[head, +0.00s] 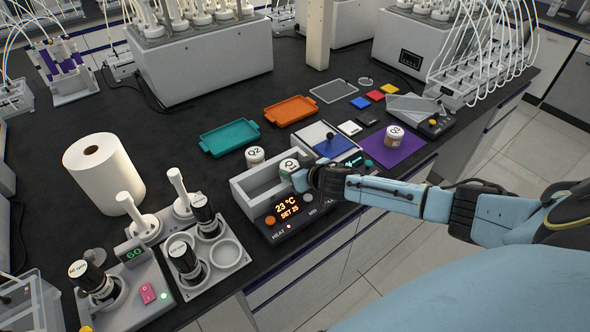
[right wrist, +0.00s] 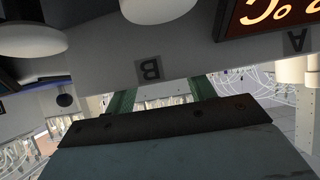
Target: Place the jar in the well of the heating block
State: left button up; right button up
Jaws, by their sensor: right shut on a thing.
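The heating block (head: 240,197) is a light grey box with open wells on top and a dark front panel reading 23 °C in orange. My right gripper (head: 303,177) is at the block's right end, shut on a white-lidded jar (head: 289,167) with a green marking. The jar is upright at the right-hand well; whether it touches the floor of the well is hidden. In the right wrist view, the panel display (right wrist: 270,15) and a letter B mark lie past the fingers (right wrist: 160,97). A white round surface (right wrist: 155,8) shows at the top edge. My left gripper is not in view.
A jar marked Q2 (head: 255,155) stands just behind the block. Another jar (head: 394,134) stands on a purple mat (head: 398,152). Teal (head: 229,138) and orange (head: 291,110) trays lie behind.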

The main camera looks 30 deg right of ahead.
jog(key=shift+f, duration=0.3)
jog(key=shift+s+f+b, duration=0.15)
jog(key=shift+f+b, duration=0.2)
jog(key=shift+b, duration=0.1)
jog(key=o, duration=0.7)
jog(key=shift+f, duration=0.1)
jog(key=shift+o, duration=0.3)
jog(key=shift+s+f, duration=0.1)
jog(key=shift+r+p, duration=0.7)
jog(key=shift+r, duration=0.05)
jog(key=v, duration=1.1)
jog(key=shift+r, duration=0.4)
